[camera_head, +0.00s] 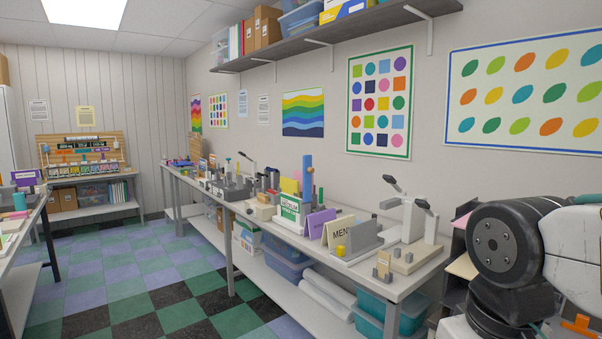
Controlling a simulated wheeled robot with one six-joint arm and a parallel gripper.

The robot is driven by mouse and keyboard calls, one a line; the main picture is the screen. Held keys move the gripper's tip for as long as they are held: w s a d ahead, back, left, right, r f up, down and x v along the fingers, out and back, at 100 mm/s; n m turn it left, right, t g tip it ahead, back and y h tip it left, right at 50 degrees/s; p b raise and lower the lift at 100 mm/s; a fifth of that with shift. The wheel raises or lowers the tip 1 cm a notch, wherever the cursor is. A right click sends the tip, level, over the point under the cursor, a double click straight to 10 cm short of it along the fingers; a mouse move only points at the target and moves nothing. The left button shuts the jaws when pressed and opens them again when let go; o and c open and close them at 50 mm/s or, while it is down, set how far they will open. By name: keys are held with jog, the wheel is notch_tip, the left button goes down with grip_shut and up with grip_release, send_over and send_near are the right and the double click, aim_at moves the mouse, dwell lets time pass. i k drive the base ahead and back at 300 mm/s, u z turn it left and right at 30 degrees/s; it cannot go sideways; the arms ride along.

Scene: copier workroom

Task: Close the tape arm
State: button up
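No part is clearly labelled as the tape arm. At the near right end of the long bench (405,283) stands a light beige and grey device (408,256) with upright posts. Two dark-tipped levers, one at the back (391,186) and one at the front (424,206), stick up from it at a slant. A smaller lever (246,157) is raised on another device farther along the bench. I cannot tell which of these is the tape arm. My black and white arm fills the lower right, right of the bench end. My gripper is not visible.
Signs, including a green-and-white one (289,210), a purple one (319,223) and a "MENU" one (339,231), crowd the bench left of the near device. Blue bins (287,268) sit below. The checkered floor (140,290) left of the bench is clear. Another table (22,232) stands far left.

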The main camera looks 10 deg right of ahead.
aim_at(307, 169)
jog(key=u, duration=0.35)
jog(key=i, duration=0.95)
jog(key=u, duration=0.1)
